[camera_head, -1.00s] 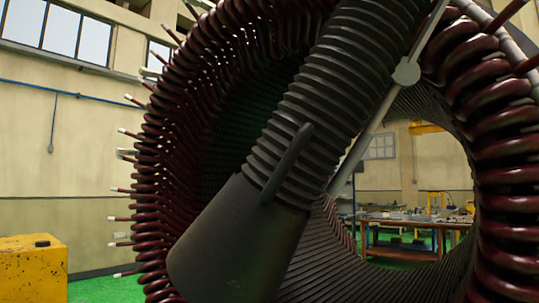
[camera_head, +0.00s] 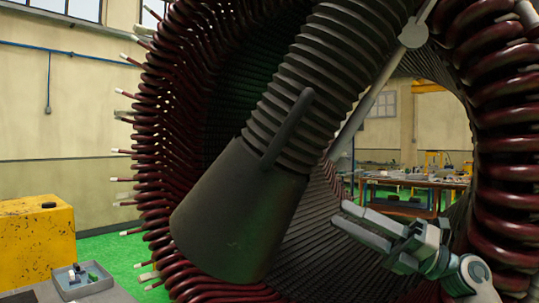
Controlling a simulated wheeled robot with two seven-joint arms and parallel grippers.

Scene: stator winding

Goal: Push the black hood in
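The black hood (camera_head: 240,215) is a wide, dark cone at the lower end of a ribbed black hose (camera_head: 325,80). It hangs tilted in front of the stator's round opening and has a dark handle (camera_head: 289,128) on its upper side. The stator (camera_head: 175,120) is a large ring of dark red coils with a dark slotted bore. My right gripper (camera_head: 341,212) is at the lower right, its fingers pointing left toward the hood. The fingers are apart with nothing between them, and they do not appear to touch the hood. My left gripper is not in view.
A grey strut with a round joint (camera_head: 414,33) runs beside the hose. A yellow block (camera_head: 37,240) stands at left, and a grey surface with a small tray (camera_head: 82,281) is at bottom left. A workbench (camera_head: 412,183) shows through the stator. Green floor lies at left.

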